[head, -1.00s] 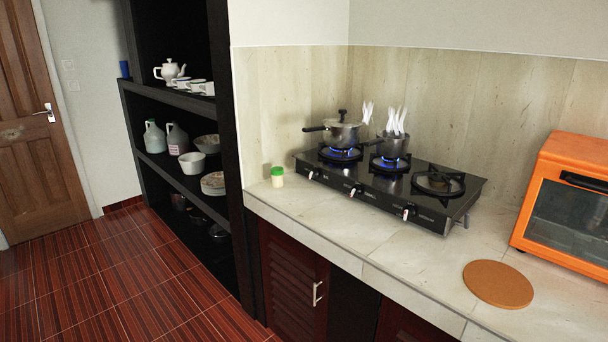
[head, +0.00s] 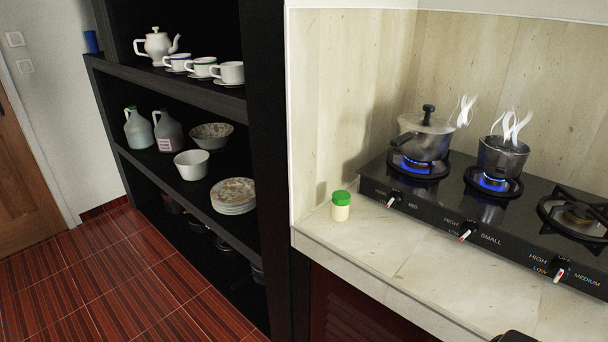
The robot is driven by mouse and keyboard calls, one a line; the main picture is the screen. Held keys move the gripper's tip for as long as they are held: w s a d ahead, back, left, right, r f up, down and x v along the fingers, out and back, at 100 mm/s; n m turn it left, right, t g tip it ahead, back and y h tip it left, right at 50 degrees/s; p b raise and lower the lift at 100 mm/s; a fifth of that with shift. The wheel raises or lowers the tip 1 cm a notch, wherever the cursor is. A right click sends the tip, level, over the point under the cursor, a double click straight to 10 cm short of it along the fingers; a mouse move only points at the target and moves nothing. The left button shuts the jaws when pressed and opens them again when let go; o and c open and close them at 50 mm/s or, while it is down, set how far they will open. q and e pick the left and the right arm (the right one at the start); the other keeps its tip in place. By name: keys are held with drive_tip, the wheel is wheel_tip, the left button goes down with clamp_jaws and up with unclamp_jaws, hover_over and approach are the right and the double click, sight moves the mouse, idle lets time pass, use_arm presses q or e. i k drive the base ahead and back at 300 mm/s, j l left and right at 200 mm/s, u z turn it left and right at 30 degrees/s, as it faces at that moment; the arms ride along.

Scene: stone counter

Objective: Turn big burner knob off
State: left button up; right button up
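The black gas stove (head: 455,210) stands on the stone counter at the right, with three knobs along its front. The big burner knob (head: 394,198) is the leftmost, beside the label "BIG". The lit left burner (head: 418,166) shows a blue flame under a lidded steel pot (head: 425,142). The small burner knob (head: 467,231) is in the middle, and its burner also burns blue under a smaller steaming pot (head: 502,158). The medium knob (head: 560,270) is at the right; no flame shows at its burner.
A green-lidded jar (head: 341,206) stands on the counter left of the stove. The stone counter (head: 400,255) in front of the knobs is clear. A black shelf (head: 170,83) with dishes stands at the left. A dark, unidentified shape pokes in at the bottom edge.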

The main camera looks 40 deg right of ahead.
sight(393, 200)
drive_tip(key=i+j+z, duration=0.15)
drive_tip(key=i, duration=0.3)
drive_tip(key=i+z, duration=0.1)
drive_tip(key=i, duration=0.35)
drive_tip(key=i+j+z, duration=0.15)
drive_tip(key=i, duration=0.3)
drive_tip(key=i+z, duration=0.15)
drive_tip(key=z, duration=0.3)
drive_tip(key=i+j+z, duration=0.15)
drive_tip(key=z, duration=0.25)
drive_tip(key=i+j+z, duration=0.15)
drive_tip(key=z, duration=0.3)
drive_tip(key=i+j+z, duration=0.15)
drive_tip(key=z, duration=0.25)
drive_tip(key=j+z, duration=0.25)
drive_tip(key=z, duration=0.2)
drive_tip(key=i+j, duration=0.05)
